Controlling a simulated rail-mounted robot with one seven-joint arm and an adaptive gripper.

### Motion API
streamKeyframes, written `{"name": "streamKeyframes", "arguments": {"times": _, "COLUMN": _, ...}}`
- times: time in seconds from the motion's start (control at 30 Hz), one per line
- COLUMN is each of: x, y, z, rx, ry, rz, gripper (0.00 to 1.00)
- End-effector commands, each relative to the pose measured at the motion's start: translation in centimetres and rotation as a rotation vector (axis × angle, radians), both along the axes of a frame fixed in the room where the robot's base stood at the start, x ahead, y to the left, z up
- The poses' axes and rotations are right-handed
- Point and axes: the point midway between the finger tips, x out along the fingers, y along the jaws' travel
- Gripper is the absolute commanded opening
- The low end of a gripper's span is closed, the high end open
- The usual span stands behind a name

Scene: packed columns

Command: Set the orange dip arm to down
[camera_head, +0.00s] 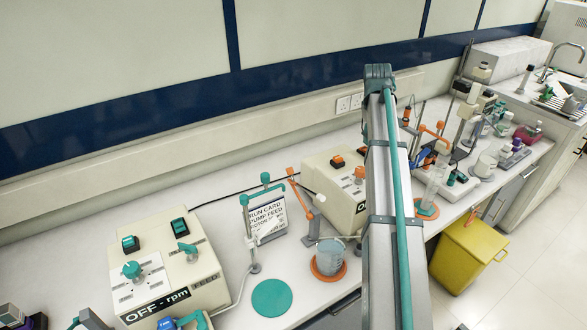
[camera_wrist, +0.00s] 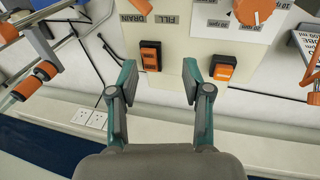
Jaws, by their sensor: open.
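The orange dip arm (camera_head: 300,190) stands to the right of the run card in the head view. Its orange bar slopes, with the upper end at the left, above and behind the beaker (camera_head: 330,252) on an orange disc. Part of an orange bar, which looks like the same arm, shows at the right edge of the wrist view (camera_wrist: 312,70). My gripper (camera_wrist: 158,75) is open and empty, its teal fingers apart in front of the control box (camera_wrist: 190,25) with orange switches. The bar is well to the right of the fingers there. My arm hides the gripper in the head view.
A teal arm (camera_head: 262,180) and run card (camera_head: 268,215) stand left of the orange arm. A teal-switch box (camera_head: 165,260) is at left. An orange-jointed stand (camera_wrist: 42,75) is at the left of the wrist view. A teal disc (camera_head: 272,298) lies bare in front.

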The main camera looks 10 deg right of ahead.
Motion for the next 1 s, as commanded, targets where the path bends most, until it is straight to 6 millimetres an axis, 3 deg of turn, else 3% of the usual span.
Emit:
{"name": "streamKeyframes", "arguments": {"times": 0.03, "x": 1.4, "y": 4.5, "z": -0.1, "rx": 0.054, "ry": 0.023, "rz": 0.036, "gripper": 0.49}}
{"name": "streamKeyframes", "arguments": {"times": 0.1, "x": 2.3, "y": 10.1, "z": 0.0, "rx": 0.128, "ry": 0.062, "rz": 0.075, "gripper": 0.49}}
{"name": "streamKeyframes", "arguments": {"times": 0.2, "x": 2.7, "y": 17.0, "z": 0.4, "rx": 0.214, "ry": 0.124, "rz": 0.128, "gripper": 0.49}}
{"name": "streamKeyframes", "arguments": {"times": 0.3, "x": 2.6, "y": 22.1, "z": 0.8, "rx": 0.273, "ry": 0.178, "rz": 0.17, "gripper": 0.49}}
{"name": "streamKeyframes", "arguments": {"times": 0.4, "x": 2.2, "y": 25.4, "z": 1.2, "rx": 0.309, "ry": 0.215, "rz": 0.197, "gripper": 0.49}}
{"name": "streamKeyframes", "arguments": {"times": 0.5, "x": 1.9, "y": 27.0, "z": 1.3, "rx": 0.327, "ry": 0.235, "rz": 0.213, "gripper": 0.49}}
{"name": "streamKeyframes", "arguments": {"times": 0.67, "x": 1.6, "y": 27.5, "z": 0.4, "rx": 0.331, "ry": 0.242, "rz": 0.215, "gripper": 0.49}}
{"name": "streamKeyframes", "arguments": {"times": 1.0, "x": 1.1, "y": 28.2, "z": -5.0, "rx": 0.331, "ry": 0.241, "rz": 0.214, "gripper": 0.49}}
